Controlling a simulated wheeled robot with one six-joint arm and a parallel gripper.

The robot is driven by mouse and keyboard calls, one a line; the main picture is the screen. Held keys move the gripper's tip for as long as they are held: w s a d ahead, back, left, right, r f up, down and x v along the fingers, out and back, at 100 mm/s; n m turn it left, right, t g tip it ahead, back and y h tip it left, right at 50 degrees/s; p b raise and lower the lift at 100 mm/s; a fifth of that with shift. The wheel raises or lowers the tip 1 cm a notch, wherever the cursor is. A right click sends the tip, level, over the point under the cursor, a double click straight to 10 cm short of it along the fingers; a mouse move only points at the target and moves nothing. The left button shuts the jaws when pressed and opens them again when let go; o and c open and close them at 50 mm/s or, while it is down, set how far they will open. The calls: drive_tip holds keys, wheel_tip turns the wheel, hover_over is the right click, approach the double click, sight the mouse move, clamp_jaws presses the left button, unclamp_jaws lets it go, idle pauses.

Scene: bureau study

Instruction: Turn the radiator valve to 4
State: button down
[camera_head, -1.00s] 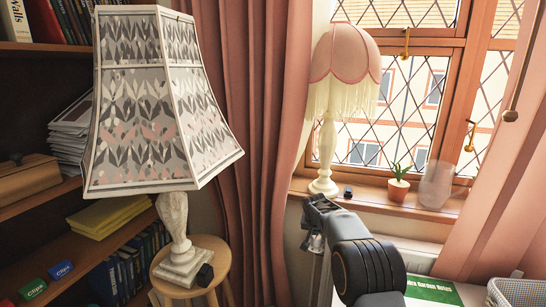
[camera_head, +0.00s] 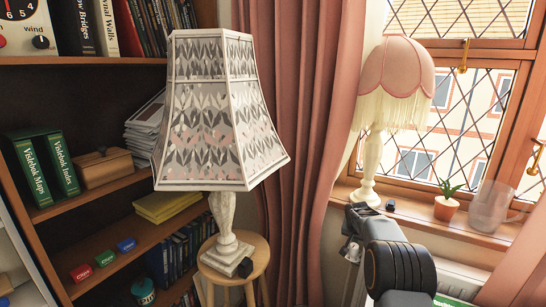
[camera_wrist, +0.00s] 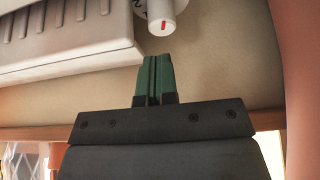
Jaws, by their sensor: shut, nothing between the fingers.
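The radiator valve (camera_wrist: 162,17) shows at the top of the wrist view as a white knob with a red mark on its end. Part of a pale collar with dark markings shows behind it; the picture's edge cuts it off and I cannot read the setting. My gripper (camera_wrist: 153,62) has its green fingers shut together and empty. In the picture the fingertips are just below the knob, and a small gap shows between them. The white radiator (camera_wrist: 70,45) is to the left of the knob. In the head view the valve is not visible.
In the head view, a patterned lamp (camera_head: 222,110) stands on a round stool (camera_head: 258,262) left of my arm. A fringed pink lamp (camera_head: 397,82), a potted plant (camera_head: 446,209) and a glass jug (camera_head: 490,207) stand on the windowsill (camera_head: 420,212). Pink curtains (camera_head: 297,130) hang between.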

drive_tip(key=shift+f+b, duration=2.25)
drive_tip(key=shift+f, duration=1.2)
drive_tip(key=shift+w, duration=0.15)
drive_tip(key=shift+w+a+b, duration=0.1)
drive_tip(key=shift+a+b, duration=0.05)
drive_tip(key=shift+b, duration=0.4)
drive_tip(key=shift+f, duration=0.1)
drive_tip(key=shift+s+a+b, duration=0.15)
drive_tip(key=shift+s+b, duration=0.05)
drive_tip(key=shift+b, duration=0.15)
drive_tip(key=shift+s+a, duration=0.1)
wheel_tip(320, 180, up, 6)
drive_tip(key=p, duration=0.4)
hover_over(351, 251)
drive_tip(key=s+a, duration=0.1)
drive_tip(key=s, duration=0.2)
